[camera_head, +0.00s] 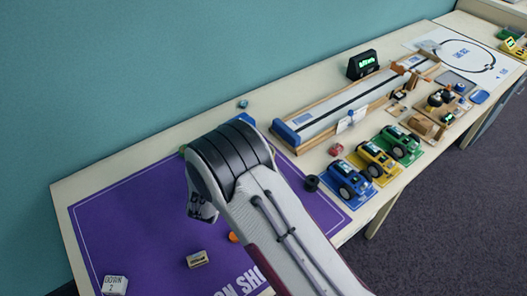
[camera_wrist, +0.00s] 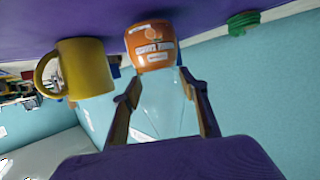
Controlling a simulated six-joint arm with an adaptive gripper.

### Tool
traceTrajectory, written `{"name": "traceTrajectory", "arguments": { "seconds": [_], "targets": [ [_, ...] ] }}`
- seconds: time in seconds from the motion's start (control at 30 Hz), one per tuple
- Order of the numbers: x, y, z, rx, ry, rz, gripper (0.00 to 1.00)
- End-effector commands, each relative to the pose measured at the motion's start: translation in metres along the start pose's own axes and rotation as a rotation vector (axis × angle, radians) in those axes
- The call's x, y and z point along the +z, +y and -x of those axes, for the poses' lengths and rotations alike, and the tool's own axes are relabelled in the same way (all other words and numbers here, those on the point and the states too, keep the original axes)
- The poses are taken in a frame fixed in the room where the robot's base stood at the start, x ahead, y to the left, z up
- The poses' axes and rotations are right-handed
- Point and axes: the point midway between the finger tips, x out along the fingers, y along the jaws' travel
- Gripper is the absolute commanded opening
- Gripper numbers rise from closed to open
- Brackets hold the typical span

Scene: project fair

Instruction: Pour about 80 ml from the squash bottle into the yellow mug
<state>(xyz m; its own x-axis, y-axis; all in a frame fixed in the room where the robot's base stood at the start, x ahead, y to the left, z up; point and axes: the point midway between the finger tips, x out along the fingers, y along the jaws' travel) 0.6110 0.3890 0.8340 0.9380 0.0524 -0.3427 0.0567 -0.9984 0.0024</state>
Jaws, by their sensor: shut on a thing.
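In the wrist view, where the table is at the top of the picture, my gripper (camera_wrist: 166,98) has a finger on each side of the squash bottle (camera_wrist: 153,46) and is shut on it. The bottle has an orange part with a white-lettered label and a clear part between my fingers. The yellow mug (camera_wrist: 86,68) is to the left of the bottle, apart from it, by the purple mat, its handle pointing left. I cannot tell the bottle's exact tilt or see into the mug. In the head view my arm hides the mug and most of the bottle.
The purple mat (camera_head: 110,220) covers the table's near left. A small box (camera_head: 197,259) and a white card (camera_head: 115,285) lie on it. A green object (camera_wrist: 243,22) is right of the bottle in the wrist view. Toy cars (camera_head: 350,182) and a long track (camera_head: 345,103) stand right.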

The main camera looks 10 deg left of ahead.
Motion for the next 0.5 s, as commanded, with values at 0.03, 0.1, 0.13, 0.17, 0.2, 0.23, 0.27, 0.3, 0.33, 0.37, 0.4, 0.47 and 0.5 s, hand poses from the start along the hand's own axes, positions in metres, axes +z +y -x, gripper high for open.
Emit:
{"name": "traceTrajectory", "arguments": {
  "seconds": [0.03,0.1,0.13,0.17,0.2,0.23,0.27,0.3,0.33,0.37,0.4,0.47,0.5],
  "targets": [
    [-0.001,0.005,0.0,0.016,0.001,-0.007,0.17],
    [-0.002,0.011,0.0,0.036,0.001,-0.014,0.17],
    [-0.002,0.013,0.0,0.043,0.001,-0.017,0.17],
    [-0.002,0.015,0.0,0.05,0.001,-0.019,0.17],
    [-0.002,0.018,0.0,0.057,0.001,-0.022,0.17],
    [-0.003,0.019,0.0,0.061,0.001,-0.023,0.17],
    [-0.003,0.02,0.0,0.06,0.002,-0.022,0.17],
    [-0.003,0.02,0.0,0.057,0.001,-0.021,0.17],
    [-0.003,0.02,0.0,0.056,0.001,-0.021,0.17],
    [-0.003,0.02,0.0,0.056,0.001,-0.02,0.17],
    [-0.003,0.02,0.0,0.055,0.001,-0.02,0.17],
    [-0.003,0.019,0.0,0.055,0.001,-0.02,0.17],
    [-0.003,0.019,0.0,0.054,0.001,-0.02,0.17]
  ]
}}
